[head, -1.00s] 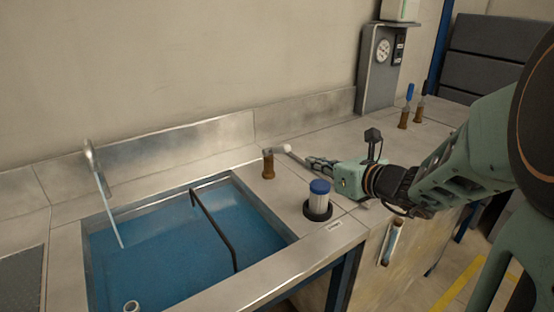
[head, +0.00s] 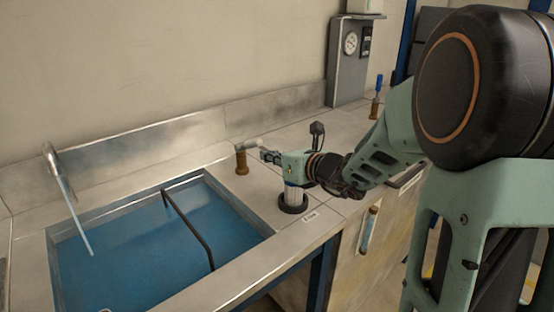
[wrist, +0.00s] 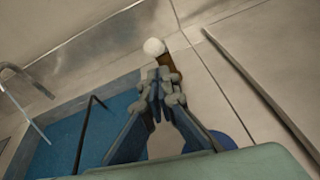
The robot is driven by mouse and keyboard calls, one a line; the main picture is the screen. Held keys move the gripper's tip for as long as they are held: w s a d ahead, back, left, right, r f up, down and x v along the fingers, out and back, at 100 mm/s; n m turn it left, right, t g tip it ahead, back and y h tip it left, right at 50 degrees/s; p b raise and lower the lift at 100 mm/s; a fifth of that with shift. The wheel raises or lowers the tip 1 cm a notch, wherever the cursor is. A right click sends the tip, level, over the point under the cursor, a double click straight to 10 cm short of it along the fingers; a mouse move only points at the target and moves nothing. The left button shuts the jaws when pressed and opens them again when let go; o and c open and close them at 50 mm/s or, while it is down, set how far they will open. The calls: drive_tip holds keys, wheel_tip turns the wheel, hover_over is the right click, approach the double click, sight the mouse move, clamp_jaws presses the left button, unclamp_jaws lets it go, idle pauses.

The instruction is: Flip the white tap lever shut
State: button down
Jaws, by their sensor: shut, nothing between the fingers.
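The white tap lever (head: 248,145) sits on top of a brown tap body (head: 241,163) behind the sink's right back corner. The lever lies sideways, its end toward the right. In the wrist view its round white end (wrist: 154,47) shows just beyond my fingertips, with part of the brown body (wrist: 173,64) beside it. My gripper (head: 268,157) is shut and empty, low over the counter, just right of the tap. In the wrist view my closed fingertips (wrist: 158,76) overlap the tap body; I cannot tell whether they touch it or the lever.
The sink (head: 272,233) holds blue water, with a black bar across it and a metal spout (head: 52,158) at left. A canister on a black base (head: 293,205) stands under my gripper; its blue cap (wrist: 228,141) shows in the wrist view. A grey gauge panel (head: 347,65) stands behind.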

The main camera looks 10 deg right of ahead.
sight(249, 144)
drive_tip(key=x, duration=0.3)
drive_tip(key=shift+w+a+f, duration=0.1)
drive_tip(key=shift+w+a, duration=0.15)
drive_tip(key=shift+r+g+p, duration=0.3)
drive_tip(key=shift+r+p, duration=0.1)
drive_tip(key=shift+p, duration=0.65)
